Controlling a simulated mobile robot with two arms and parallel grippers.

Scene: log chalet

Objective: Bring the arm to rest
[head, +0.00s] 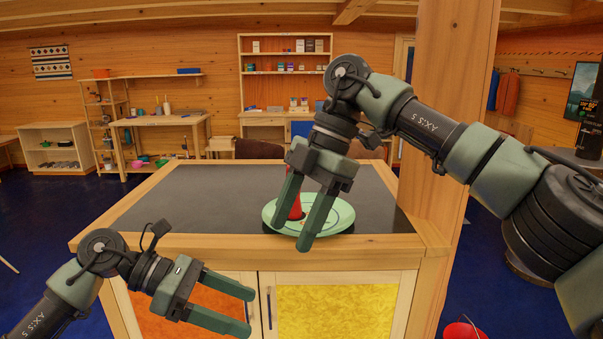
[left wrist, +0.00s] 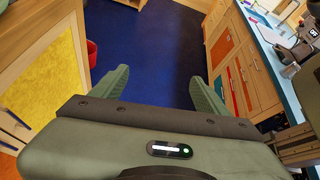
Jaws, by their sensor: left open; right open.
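My left gripper (head: 249,310) is low at the left, in front of the cabinet's orange door, open and empty. In the left wrist view its two fingers (left wrist: 158,92) are spread apart over blue floor. My right gripper (head: 297,217) is open and points down above the dark counter top (head: 190,195). Its fingers hang in front of a green plate (head: 342,215) and a red object (head: 295,208) on that plate. The fingers partly hide both, and I cannot tell whether they touch the red object.
A wooden post (head: 450,60) rises at the counter's right, behind my right arm. A red bucket (head: 462,330) stands on the floor there and shows in the left wrist view (left wrist: 92,54). Wooden drawers (left wrist: 235,60) stand across the blue floor. The counter's left part is clear.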

